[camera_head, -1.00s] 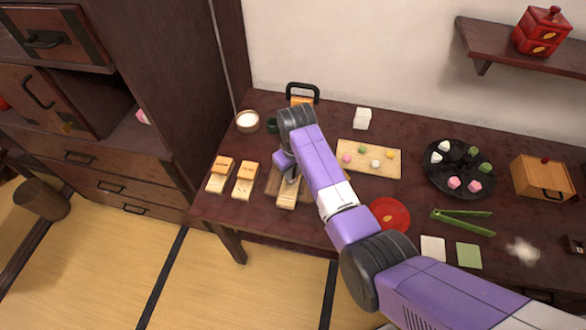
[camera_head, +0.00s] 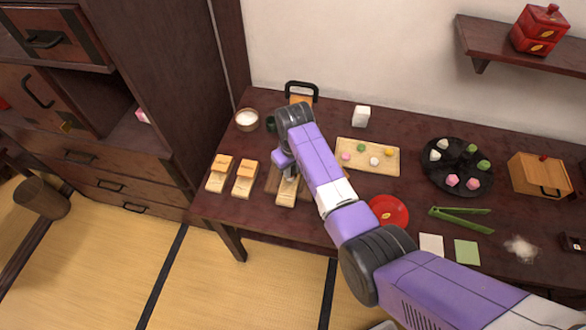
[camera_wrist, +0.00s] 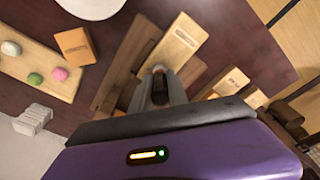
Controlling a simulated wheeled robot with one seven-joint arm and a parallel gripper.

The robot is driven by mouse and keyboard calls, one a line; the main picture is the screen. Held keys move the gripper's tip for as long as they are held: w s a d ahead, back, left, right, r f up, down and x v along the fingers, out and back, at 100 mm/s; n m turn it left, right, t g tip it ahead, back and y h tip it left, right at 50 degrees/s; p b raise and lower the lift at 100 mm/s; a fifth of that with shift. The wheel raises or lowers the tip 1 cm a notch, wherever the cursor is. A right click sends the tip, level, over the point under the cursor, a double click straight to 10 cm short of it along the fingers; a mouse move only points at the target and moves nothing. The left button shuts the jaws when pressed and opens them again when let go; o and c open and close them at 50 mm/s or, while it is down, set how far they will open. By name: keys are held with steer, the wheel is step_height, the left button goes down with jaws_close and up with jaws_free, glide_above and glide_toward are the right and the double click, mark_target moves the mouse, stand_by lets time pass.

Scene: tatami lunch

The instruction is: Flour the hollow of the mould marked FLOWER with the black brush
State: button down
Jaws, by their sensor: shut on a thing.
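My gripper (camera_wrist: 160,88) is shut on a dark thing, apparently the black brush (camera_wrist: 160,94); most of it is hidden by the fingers. In the head view my gripper (camera_head: 288,168) is low over the table's front left part, by a pale wooden mould (camera_head: 286,194). This mould also shows just past the fingertips in the wrist view (camera_wrist: 178,42). Whether the brush touches it I cannot tell. I cannot read which mark is FLOWER.
A bowl of white powder (camera_head: 247,119) and a dark green cup (camera_head: 271,124) stand behind the moulds. A wooden board with sweets (camera_head: 362,166), a red plate (camera_head: 397,220), a black plate (camera_head: 434,181) and green tongs (camera_head: 458,222) lie to the right.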

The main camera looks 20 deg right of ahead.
steer(key=shift+w+d, duration=0.1)
steer(key=shift+d, duration=0.15)
steer(key=shift+s+a+p, duration=0.25)
steer(key=shift+s+p, duration=0.05)
steer(key=shift+p, duration=0.3)
steer(key=shift+w+d, duration=0.15)
stand_by(0.3)
step_height(320, 180, up, 3)
steer(key=p, duration=0.2)
steer(key=shift+p, duration=0.3)
steer(key=shift+r, duration=2.45)
